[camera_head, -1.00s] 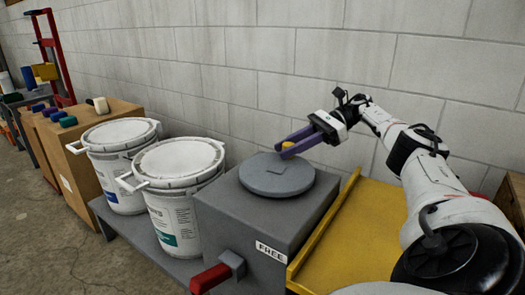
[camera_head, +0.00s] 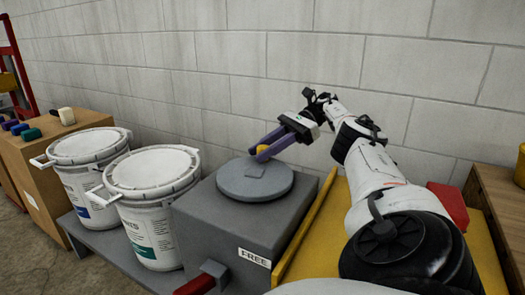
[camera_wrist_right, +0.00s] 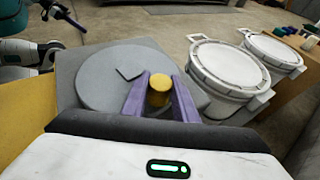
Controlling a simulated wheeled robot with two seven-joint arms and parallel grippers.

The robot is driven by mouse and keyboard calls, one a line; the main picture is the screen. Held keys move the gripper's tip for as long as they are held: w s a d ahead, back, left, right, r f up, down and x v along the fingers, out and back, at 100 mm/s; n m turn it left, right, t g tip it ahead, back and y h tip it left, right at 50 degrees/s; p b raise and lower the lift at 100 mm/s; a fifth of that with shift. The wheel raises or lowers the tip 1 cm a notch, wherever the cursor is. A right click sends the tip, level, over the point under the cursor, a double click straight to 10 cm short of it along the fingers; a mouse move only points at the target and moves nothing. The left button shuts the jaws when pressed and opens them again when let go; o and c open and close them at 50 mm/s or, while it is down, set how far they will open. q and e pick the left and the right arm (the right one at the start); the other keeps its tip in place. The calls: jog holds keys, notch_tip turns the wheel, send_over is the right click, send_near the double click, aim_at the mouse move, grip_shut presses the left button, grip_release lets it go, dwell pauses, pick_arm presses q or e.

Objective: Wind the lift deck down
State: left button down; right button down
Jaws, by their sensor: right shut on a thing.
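A grey round wheel (camera_head: 240,186) lies flat on top of a grey box (camera_head: 214,222) with a "FREE" label (camera_head: 254,258) on its front. A yellow knob (camera_head: 263,150) stands near the wheel's far edge; it also shows in the right wrist view (camera_wrist_right: 158,94). My right gripper (camera_head: 268,149) has its purple fingers on both sides of the knob, shut on it. In the wrist view, part of my left gripper (camera_wrist_right: 66,16) shows at the top left, away from the wheel; its jaw opening is unclear. I cannot pick out the lift deck for sure.
A red-handled lever (camera_head: 196,285) sticks out at the box's front. Two white lidded buckets (camera_head: 150,215) stand left of it on a grey surface. A yellow panel with a raised edge (camera_head: 308,228) lies to the right. A block wall (camera_head: 300,60) is close behind.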

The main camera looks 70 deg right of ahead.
jog(key=c, duration=1.4)
grip_release()
jog(key=shift+r, duration=0.35)
notch_tip(320, 180, up, 3)
jog(key=shift+f+p, duration=0.1)
jog(key=shift+p, duration=0.7)
notch_tip(320, 180, up, 6)
jog(key=p, duration=0.4)
jog(key=shift+f+p, duration=0.15)
jog(key=shift+p, duration=0.25)
pick_arm(q)
jog(key=shift+s+a+f+n+y+p, duration=0.15)
jog(key=shift+s+a+f+y, duration=0.15)
jog(key=shift+a, duration=0.4)
jog(key=shift+s+a+f+n+y+p, duration=0.1)
jog(key=shift+s+a+f+y, duration=0.05)
jog(key=shift+a+y, duration=0.4)
jog(key=shift+s+a+f+n+y+p, duration=0.15)
jog(key=shift+s+a+f+y, duration=0.1)
jog(key=shift+a, duration=0.55)
pick_arm(e)
jog(key=shift+r, duration=0.45)
